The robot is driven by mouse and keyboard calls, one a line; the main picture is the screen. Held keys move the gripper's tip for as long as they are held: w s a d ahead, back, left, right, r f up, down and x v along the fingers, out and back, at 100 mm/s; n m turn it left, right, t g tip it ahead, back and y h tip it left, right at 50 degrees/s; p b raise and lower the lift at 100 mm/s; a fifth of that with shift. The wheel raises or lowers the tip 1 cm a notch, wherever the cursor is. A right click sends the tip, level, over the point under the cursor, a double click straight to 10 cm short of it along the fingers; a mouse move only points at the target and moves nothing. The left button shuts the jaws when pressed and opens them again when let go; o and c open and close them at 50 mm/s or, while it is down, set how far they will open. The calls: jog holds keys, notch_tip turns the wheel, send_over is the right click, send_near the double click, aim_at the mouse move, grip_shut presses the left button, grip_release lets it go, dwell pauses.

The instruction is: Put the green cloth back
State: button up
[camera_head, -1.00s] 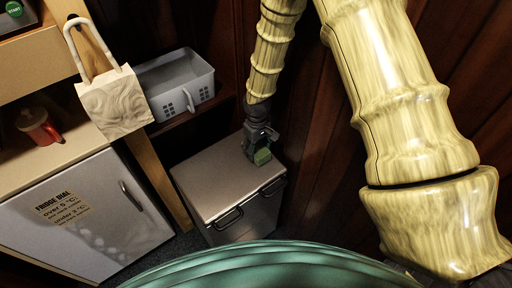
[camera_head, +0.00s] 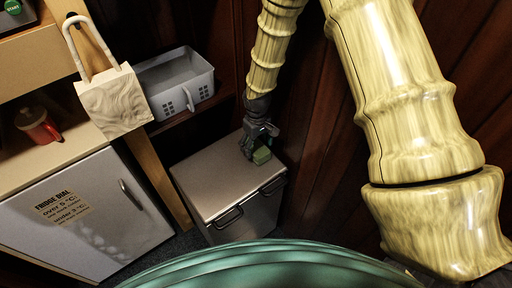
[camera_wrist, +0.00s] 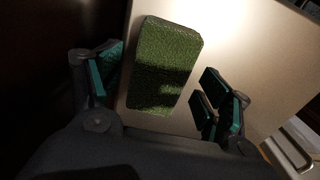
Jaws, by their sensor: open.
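The green cloth (camera_head: 262,155) looks like a small folded block. It rests on the flat metal top of a box-shaped bin (camera_head: 221,180), near its back right edge. In the wrist view the green cloth (camera_wrist: 162,66) lies flat on the pale top, beyond and between my fingers. My gripper (camera_head: 256,150) is just above and beside the cloth. Its two fingers also show in the wrist view (camera_wrist: 160,90), spread wide with teal pads, and nothing is held between them.
A grey plastic basket (camera_head: 178,84) sits on a shelf left of the bin. A small fridge (camera_head: 85,215) stands below. Dark wood walls close in behind the bin.

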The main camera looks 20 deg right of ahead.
aim_at(257, 146)
notch_tip(257, 146, up, 11)
jog(key=b, duration=0.1)
jog(key=shift+f, duration=0.15)
dwell(0.3)
dwell(0.5)
